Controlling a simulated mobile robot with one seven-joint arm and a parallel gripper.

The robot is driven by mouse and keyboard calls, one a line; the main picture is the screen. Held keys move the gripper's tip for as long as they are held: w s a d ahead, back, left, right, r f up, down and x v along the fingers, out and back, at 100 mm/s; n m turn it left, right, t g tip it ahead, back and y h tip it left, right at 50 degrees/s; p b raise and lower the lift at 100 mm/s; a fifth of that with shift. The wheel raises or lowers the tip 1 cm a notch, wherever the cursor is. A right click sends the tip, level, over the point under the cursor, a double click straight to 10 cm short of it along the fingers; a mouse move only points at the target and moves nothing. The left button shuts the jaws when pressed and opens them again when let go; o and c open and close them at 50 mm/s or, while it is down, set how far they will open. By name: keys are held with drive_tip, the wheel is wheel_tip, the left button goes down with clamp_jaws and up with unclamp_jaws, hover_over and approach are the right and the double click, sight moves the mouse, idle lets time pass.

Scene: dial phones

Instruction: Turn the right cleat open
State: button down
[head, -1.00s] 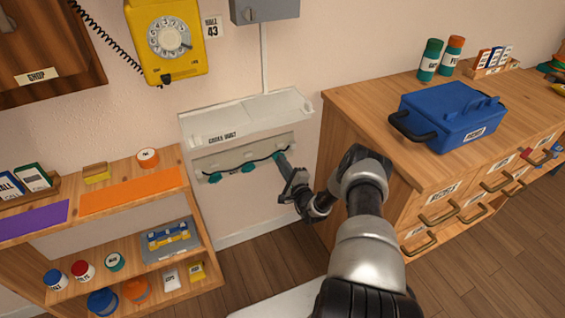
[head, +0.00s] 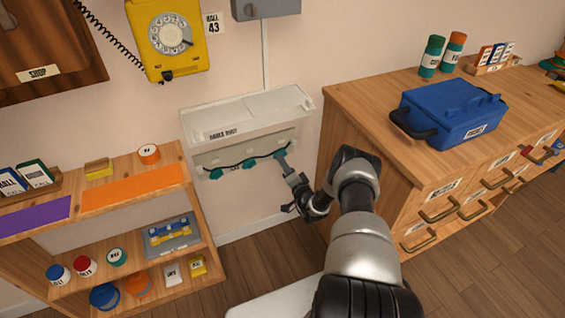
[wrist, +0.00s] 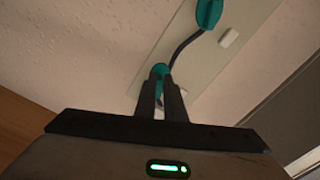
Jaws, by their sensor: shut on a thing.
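The right cleat (head: 281,153) is a small teal piece on the pale strip inside the open cable duct (head: 220,117), at the right end of the dark cable. My gripper (head: 285,158) reaches up to it from the lower right. In the wrist view the dark fingers (wrist: 161,84) are shut on the right cleat (wrist: 160,70), whose teal top shows between and above the tips. The fingers hide its lower part, so its exact angle is hard to tell. The middle cleat (head: 248,163) and left cleat (head: 216,174) sit further left along the cable.
A wooden drawer cabinet (head: 345,105) with a blue toolbox (head: 450,112) stands close on the right of my arm. A low shelf (head: 205,215) with jars and boxes stands on the left. A yellow dial phone (head: 168,40) hangs above. Floor shows between shelf and cabinet.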

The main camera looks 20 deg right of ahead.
drive_tip(key=shift+d+f+n, duration=0.1)
drive_tip(key=shift+f+n, duration=0.05)
drive_tip(key=shift+n, duration=0.45)
drive_tip(key=c, duration=1.8)
unclamp_jaws()
drive_tip(key=shift+c, duration=0.2)
drive_tip(key=shift+s, duration=0.15)
